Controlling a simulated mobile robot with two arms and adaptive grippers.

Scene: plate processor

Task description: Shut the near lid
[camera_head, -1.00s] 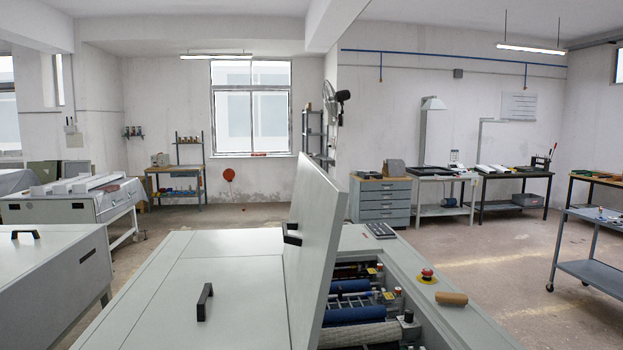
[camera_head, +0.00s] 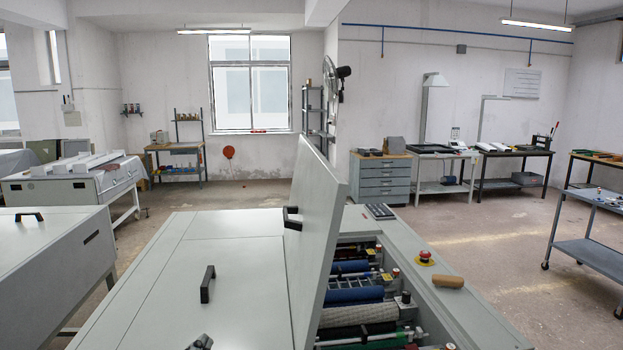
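A large grey lid (camera_head: 321,228) stands open on the plate processor (camera_head: 411,252), tilted slightly right from upright. Its black handle (camera_head: 291,217) is on its left face. Under it, the open bay shows blue rollers (camera_head: 352,296), a patterned roller and a green one at the bottom edge. Left of it a flat panel (camera_head: 235,268) with a black handle (camera_head: 208,284) lies shut. A small dark grey tip at the bottom edge appears to be my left gripper (camera_head: 201,342); it is apart from the raised lid, and its fingers are mostly cut off. My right gripper is not in view.
A red emergency button (camera_head: 425,258) and a brown cylindrical object (camera_head: 449,282) sit on the processor's right rim. A dark keypad (camera_head: 379,211) is farther back. Another grey machine (camera_head: 55,265) stands left; a cart (camera_head: 590,232) stands right, with open floor between.

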